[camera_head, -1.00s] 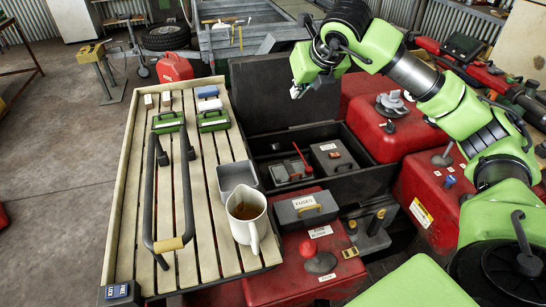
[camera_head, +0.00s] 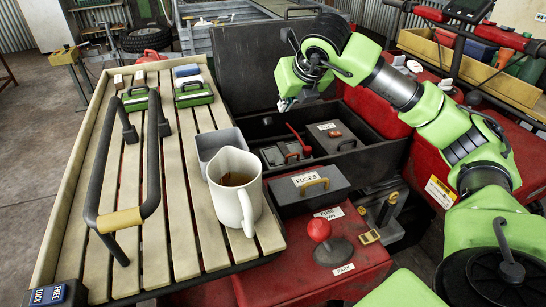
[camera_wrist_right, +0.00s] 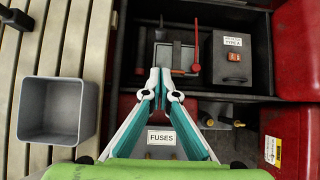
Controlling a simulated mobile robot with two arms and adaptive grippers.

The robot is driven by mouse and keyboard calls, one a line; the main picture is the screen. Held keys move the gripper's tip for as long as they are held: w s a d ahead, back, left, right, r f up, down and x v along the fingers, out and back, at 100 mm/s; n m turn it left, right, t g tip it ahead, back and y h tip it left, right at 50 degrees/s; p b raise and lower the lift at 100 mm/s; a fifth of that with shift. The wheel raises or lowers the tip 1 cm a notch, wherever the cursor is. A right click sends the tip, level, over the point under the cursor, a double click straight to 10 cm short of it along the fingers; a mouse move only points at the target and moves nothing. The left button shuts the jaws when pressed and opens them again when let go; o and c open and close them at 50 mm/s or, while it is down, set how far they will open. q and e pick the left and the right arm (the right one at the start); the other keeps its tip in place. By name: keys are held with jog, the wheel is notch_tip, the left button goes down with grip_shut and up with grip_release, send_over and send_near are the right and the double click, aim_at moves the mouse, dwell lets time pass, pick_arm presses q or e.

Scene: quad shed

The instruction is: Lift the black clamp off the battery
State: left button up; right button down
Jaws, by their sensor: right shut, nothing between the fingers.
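What looks like the battery (camera_head: 271,156) is a grey block in the open black bin, with a dark frame, apparently the black clamp (camera_head: 291,157), over it. In the right wrist view the block (camera_wrist_right: 183,58) and dark bar (camera_wrist_right: 176,43) show ahead of the fingers. A red rod (camera_head: 298,138) stands beside them. My right gripper (camera_head: 284,104) is above the bin's left part, shut and empty. Its fingertips (camera_wrist_right: 161,93) meet in the wrist view, apart from the clamp. Small parts of the clamp are hard to make out. My left gripper is not in view.
A black TYPE A box (camera_head: 338,137) is right of the block. The FUSES box (camera_head: 309,190) stands before the bin. The slatted tray (camera_head: 148,190) at left carries a jug (camera_head: 236,187), grey tub (camera_head: 209,143) and tall handle (camera_head: 152,160). The bin's lid (camera_head: 245,75) stands open behind.

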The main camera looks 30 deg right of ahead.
notch_tip(320, 180, down, 10)
jog(key=b, duration=0.8)
jog(key=s+b+x, duration=0.1)
jog(key=x, duration=1)
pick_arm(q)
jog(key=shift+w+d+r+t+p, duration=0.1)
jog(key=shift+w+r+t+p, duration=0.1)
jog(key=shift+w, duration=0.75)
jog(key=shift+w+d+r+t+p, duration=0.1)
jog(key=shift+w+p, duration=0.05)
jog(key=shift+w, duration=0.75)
pick_arm(e)
jog(key=shift+w+d+r, duration=0.1)
jog(key=shift+w+r, duration=0.5)
jog(key=shift+r, duration=0.2)
jog(key=shift+w+d+r, duration=0.1)
jog(key=shift+w+r, duration=0.55)
jog(key=shift+r, duration=0.15)
